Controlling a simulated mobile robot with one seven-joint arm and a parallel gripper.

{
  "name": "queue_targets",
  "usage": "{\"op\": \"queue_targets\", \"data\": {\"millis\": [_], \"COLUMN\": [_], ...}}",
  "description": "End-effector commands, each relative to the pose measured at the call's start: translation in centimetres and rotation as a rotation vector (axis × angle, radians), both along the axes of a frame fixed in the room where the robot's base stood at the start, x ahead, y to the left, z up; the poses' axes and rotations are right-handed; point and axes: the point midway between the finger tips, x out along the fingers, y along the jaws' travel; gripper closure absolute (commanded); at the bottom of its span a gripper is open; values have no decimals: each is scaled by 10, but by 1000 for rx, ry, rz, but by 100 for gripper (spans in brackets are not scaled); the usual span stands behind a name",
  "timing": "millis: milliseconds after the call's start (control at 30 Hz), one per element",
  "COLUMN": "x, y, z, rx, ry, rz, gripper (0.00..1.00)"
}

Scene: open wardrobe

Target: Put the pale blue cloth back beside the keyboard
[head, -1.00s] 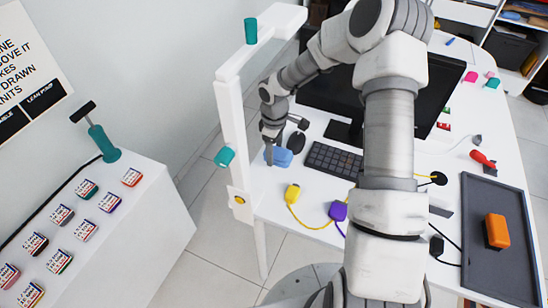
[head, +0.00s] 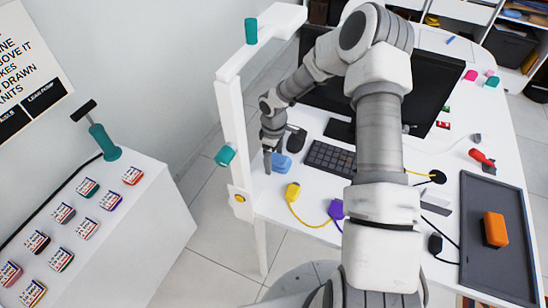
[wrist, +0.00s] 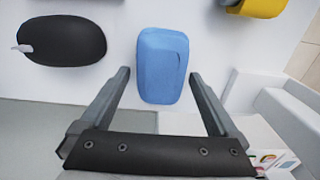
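The pale blue cloth (head: 281,163) is a folded, rounded block on the white desk, left of the dark keyboard (head: 332,159) with a strip of bare desk between them. It also shows in the wrist view (wrist: 162,60). My gripper (head: 271,160) is low at the desk's left edge, beside the cloth. In the wrist view my gripper (wrist: 160,75) is open, with its fingers spread on either side of the cloth's near end. A gap shows between each finger and the cloth, and nothing is held.
A black mouse (head: 296,139) lies behind the cloth. A yellow block (head: 292,191) and a purple one (head: 336,208) on cords are at the front edge. A white post (head: 232,140) stands close left of my gripper. A monitor (head: 430,95) stands behind the keyboard.

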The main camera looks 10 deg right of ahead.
Motion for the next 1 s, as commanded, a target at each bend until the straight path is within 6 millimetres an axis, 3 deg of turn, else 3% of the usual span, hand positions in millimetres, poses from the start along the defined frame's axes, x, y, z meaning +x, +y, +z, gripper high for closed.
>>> {"op": "queue_targets", "data": {"millis": [367, 800, 1000], "x": [0, 1, 0], "y": [0, 0, 0], "z": [4, 66, 77], "rx": [0, 0, 1], "ry": [-1, -2, 1], "rz": [-1, -2, -1], "gripper": [1, 1, 1]}}
